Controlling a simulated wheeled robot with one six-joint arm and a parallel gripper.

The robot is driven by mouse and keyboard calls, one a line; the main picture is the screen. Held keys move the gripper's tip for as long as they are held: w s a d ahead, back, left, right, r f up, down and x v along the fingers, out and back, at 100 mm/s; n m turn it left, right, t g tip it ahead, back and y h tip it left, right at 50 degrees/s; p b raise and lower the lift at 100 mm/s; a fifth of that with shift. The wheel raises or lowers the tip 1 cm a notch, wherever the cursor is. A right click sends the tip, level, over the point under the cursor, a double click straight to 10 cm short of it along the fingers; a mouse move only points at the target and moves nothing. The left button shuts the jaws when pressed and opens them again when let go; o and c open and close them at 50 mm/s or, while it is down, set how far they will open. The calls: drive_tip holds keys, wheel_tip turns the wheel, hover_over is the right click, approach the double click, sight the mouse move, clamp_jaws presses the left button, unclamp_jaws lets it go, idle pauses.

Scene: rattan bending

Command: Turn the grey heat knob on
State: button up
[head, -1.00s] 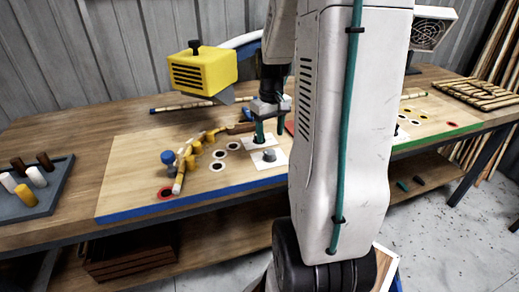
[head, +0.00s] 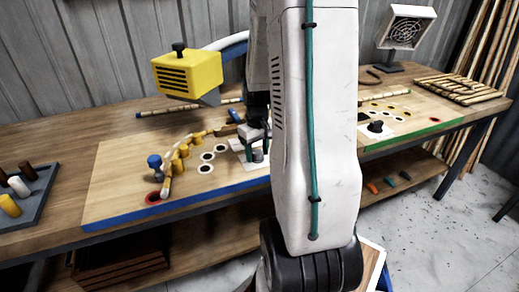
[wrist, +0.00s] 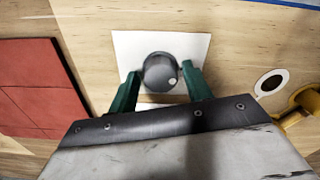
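The grey heat knob (wrist: 160,72) is a round grey cap with a small white dot near its lower right rim. It stands on a white square plate (wrist: 125,45) in the wrist view. My gripper (wrist: 161,72) is open, with one green finger on each side of the knob. The fingertips are close to its sides; I cannot tell whether they touch. In the head view the grey knob (head: 258,155) shows small at the board's right part, with my gripper (head: 251,146) right at it and partly hidden by my arm.
The yellow heater box (head: 187,75) overhangs the blue-edged board (head: 115,190). Yellow pegs with a bent rattan strip (head: 172,170) and a blue knob (head: 155,163) stand left. A tray (head: 35,205) holds several pegs. A red block (wrist: 28,85) lies left in the wrist view.

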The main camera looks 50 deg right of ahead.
drive_tip(key=c, duration=0.7)
drive_tip(key=shift+o, duration=1.3)
drive_tip(key=shift+d, duration=0.35)
drive_tip(key=shift+w+a, duration=0.1)
drive_tip(key=shift+a, duration=0.05)
drive_tip(key=shift+c, duration=1.2)
drive_tip(key=shift+m, duration=0.4)
drive_tip(key=m, duration=0.6)
drive_tip(key=shift+r+m, duration=0.1)
drive_tip(key=shift+m, duration=0.2)
drive_tip(key=m, duration=0.5)
drive_tip(key=shift+m, duration=0.3)
drive_tip(key=m, duration=0.4)
drive_tip(key=shift+s+a+m, duration=0.1)
drive_tip(key=shift+s+m, duration=0.2)
